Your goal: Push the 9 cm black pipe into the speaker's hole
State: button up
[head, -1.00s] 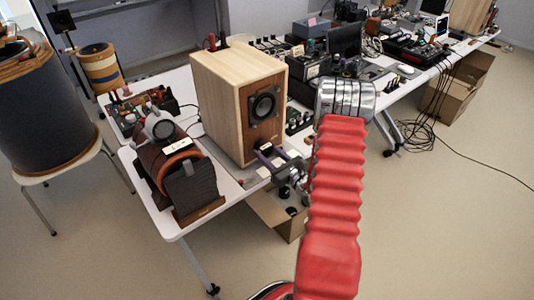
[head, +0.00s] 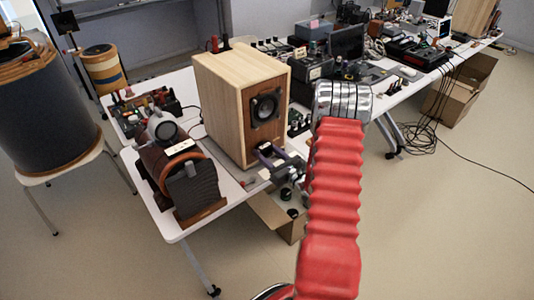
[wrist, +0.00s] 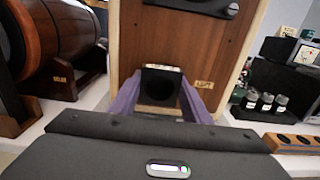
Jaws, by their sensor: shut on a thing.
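The wooden speaker (head: 228,105) stands upright on the white table, with its darker front panel facing right. Its round black driver (head: 265,106) is in the upper part of the panel. In the wrist view the lower panel (wrist: 180,45) is close ahead and carries a label reading LEFT. My gripper (wrist: 160,92) has purple fingers, one on each side of the black pipe (wrist: 160,88), and is shut on it. The pipe's near end is seen as a dark round opening against the panel. The pipe hides the speaker's hole, so its depth cannot be told. In the head view my gripper (head: 268,155) is low before the panel.
A brown wooden cradle with a dark roll (head: 190,185) stands left of the speaker. A tray of small parts (head: 145,110) is behind it. An open cardboard box (head: 278,218) is below the table edge.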

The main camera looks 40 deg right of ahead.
dwell(0.6)
jog(key=o, duration=1.3)
jog(key=shift+a, duration=0.1)
jog(key=shift+c, duration=0.2)
jog(key=s, duration=1.3)
jog(key=shift+s+d, duration=0.3)
jog(key=shift+s, duration=0.1)
jog(key=shift+f, duration=0.1)
